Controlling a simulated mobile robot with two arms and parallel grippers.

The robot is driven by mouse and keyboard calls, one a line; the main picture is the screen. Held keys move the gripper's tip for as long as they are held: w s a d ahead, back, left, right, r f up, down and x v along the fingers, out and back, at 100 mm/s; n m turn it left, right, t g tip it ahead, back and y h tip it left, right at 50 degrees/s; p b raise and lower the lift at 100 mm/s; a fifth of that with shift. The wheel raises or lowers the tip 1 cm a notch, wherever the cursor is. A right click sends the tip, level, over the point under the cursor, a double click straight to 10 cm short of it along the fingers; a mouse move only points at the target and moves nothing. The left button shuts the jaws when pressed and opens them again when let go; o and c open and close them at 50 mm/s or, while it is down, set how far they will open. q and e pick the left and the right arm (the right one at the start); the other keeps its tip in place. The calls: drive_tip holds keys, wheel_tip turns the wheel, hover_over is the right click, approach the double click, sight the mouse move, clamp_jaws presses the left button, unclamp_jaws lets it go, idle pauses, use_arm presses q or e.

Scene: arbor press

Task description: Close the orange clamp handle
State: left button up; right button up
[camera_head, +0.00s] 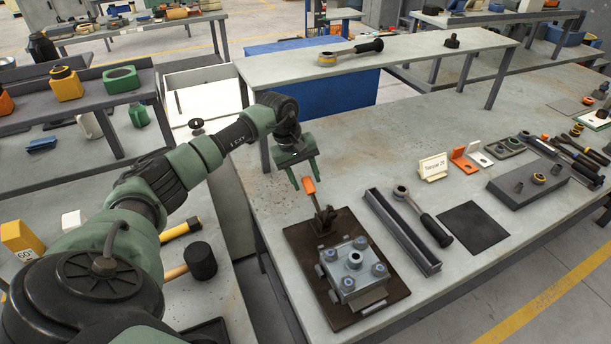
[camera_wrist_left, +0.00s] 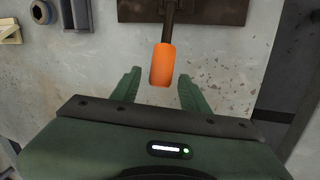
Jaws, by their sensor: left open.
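The orange clamp handle (camera_head: 309,186) points up and tilts toward my left gripper in the head view. Its metal clamp body (camera_head: 326,218) sits on a dark brown base plate (camera_head: 297,232), behind a grey bolted block (camera_head: 354,272). My left gripper (camera_head: 305,181) is open and close to the handle. In the left wrist view, the orange handle (camera_wrist_left: 161,65) lies ahead of and between the green fingers of the left gripper (camera_wrist_left: 159,84), with gaps on both sides. I cannot tell whether its end has entered between the fingertips. My right gripper is not in view.
A long grey channel (camera_head: 402,231), a ratchet wrench (camera_head: 422,215) and a black mat (camera_head: 473,227) lie right of the plate. A raised shelf (camera_head: 430,48) stands behind. A black-headed mallet (camera_head: 200,261) lies on the left table.

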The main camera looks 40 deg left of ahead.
use_arm(q)
clamp_jaws()
idle(1.5)
